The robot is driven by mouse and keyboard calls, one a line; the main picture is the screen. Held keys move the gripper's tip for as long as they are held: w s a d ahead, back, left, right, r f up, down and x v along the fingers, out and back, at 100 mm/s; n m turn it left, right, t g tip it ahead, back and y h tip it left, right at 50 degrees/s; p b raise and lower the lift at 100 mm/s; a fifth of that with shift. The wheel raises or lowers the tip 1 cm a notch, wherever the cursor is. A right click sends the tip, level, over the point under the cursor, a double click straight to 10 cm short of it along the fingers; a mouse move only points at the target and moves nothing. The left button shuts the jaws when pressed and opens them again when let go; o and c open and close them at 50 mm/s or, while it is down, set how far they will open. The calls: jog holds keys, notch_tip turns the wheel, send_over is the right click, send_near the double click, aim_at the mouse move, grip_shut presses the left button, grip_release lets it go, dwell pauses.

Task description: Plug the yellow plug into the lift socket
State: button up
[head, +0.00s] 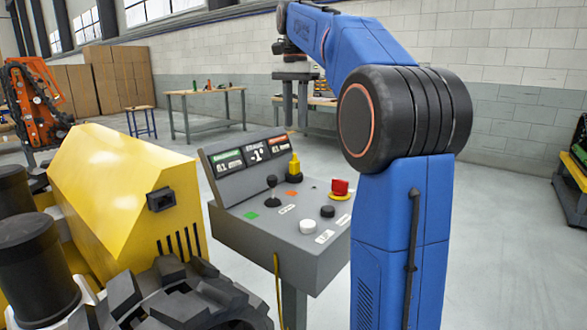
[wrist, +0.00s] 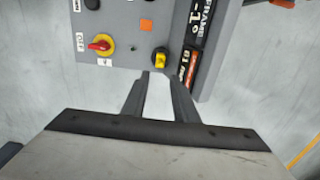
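The yellow plug (head: 294,165) stands upright on a black base on the grey control console, below the right-hand display. In the wrist view the yellow plug (wrist: 160,60) lies just beyond the fingertips. My gripper (head: 295,124) points down above it; in the wrist view my gripper (wrist: 159,74) has its two fingers apart with nothing between them. I cannot pick out a socket marked lift. A black box-shaped fitting (head: 161,199) sits on the yellow carrier's side; I cannot tell whether it is a socket.
The yellow carrier (head: 120,180) with dark tracks stands close on the left. Workbenches (head: 205,92) stand behind. Open floor lies between.

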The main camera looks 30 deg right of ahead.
aim_at(294, 161)
notch_tip(294, 161, down, 12)
jog(key=shift+f, duration=0.15)
grip_shut()
dwell(0.5)
